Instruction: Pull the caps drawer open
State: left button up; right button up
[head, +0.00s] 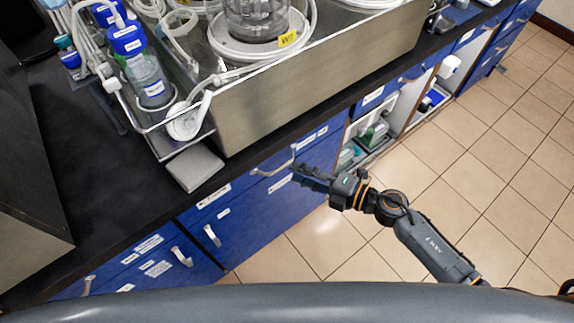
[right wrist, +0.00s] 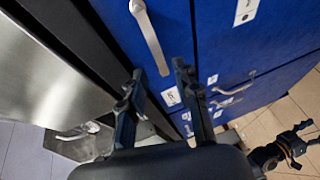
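A blue drawer front with a pale bar handle (head: 273,170) is below the counter edge in the head view. Its label is too small to read, so I cannot confirm that it is the caps drawer. My right gripper (head: 299,172) is beside this handle. In the right wrist view the right gripper (right wrist: 158,72) is open, its two fingers apart. The handle (right wrist: 149,38) lies ahead of the fingertips, its near end in line with the gap. I see no grip on it. What seems to be my left gripper (right wrist: 305,134) is small at the right wrist view's right edge; its opening is unclear.
More blue drawers with handles (head: 212,236) are to the left. The dark counter (head: 80,150) holds a steel tray (head: 310,85) with vessels above. Open shelves (head: 405,100) are to the right. The tiled floor (head: 440,150) is clear around my right arm.

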jog(key=shift+x, duration=2.2)
jog(key=shift+f, duration=0.1)
jog(key=shift+c, duration=0.2)
grip_shut()
